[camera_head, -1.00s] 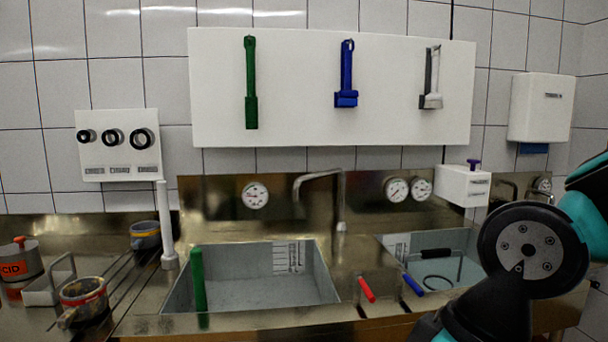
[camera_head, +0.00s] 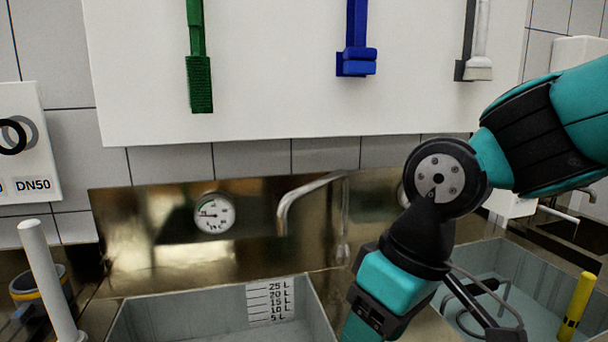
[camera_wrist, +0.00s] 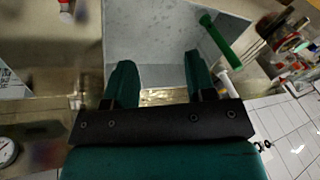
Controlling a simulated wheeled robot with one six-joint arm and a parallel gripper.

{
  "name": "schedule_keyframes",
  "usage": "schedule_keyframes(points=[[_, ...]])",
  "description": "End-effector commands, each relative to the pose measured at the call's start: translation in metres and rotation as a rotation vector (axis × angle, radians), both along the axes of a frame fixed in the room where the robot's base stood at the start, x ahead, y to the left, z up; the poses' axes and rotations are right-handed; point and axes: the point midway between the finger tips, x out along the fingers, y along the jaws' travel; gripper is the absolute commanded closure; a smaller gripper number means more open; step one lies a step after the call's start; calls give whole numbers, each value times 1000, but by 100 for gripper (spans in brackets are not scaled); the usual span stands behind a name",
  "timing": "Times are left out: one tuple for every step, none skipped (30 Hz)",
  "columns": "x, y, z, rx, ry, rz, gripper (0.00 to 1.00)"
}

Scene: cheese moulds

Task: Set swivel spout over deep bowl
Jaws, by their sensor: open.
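The swivel spout (camera_head: 310,195) is a bent metal pipe in front of the brass-coloured splashback. Its upright is on the right, and its arm reaches left and bends down. In the head view its free end shows above the back right of a grey basin (camera_head: 215,315) with a litre scale up to 25 L, which looks like the deep bowl; I cannot judge the depth between them. My gripper's open, empty fingers (camera_wrist: 162,75) show in the wrist view over a grey basin (camera_wrist: 150,42). In the head view the fingertips are out of frame. The spout is not clear in the wrist view.
A second basin (camera_head: 520,275) is on the right, with a yellow-handled tool (camera_head: 577,305) there. A round gauge (camera_head: 213,213) is left of the spout. A white upright tube (camera_head: 45,275) stands left. Green (camera_head: 199,80) and blue (camera_head: 356,50) brushes hang above. A green handle (camera_wrist: 220,40) leans on the basin.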

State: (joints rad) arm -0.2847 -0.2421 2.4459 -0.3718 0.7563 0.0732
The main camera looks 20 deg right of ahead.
Motion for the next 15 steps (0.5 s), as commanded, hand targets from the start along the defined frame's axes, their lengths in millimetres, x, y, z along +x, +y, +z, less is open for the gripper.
schedule_keyframes(points=[[29, -1, 25, -33, -14, -77, 49], [50, -2, 38, -56, -25, -140, 49], [78, -4, 55, -86, -42, -238, 49], [100, -5, 69, -107, -56, -317, 49], [122, -5, 83, -125, -69, -401, 49], [150, -5, 101, -142, -89, -516, 49], [169, -5, 114, -152, -103, -602, 49], [187, -5, 127, -156, -118, -689, 49], [209, -4, 142, -159, -134, -801, 49], [223, -3, 152, -156, -145, -882, 49], [236, -2, 162, -151, -155, -958, 49], [250, 0, 173, -142, -167, -1052, 49], [259, 1, 180, -134, -174, -1117, 49], [267, 2, 186, -125, -178, -1175, 49], [275, 4, 192, -113, -185, -1244, 49]])
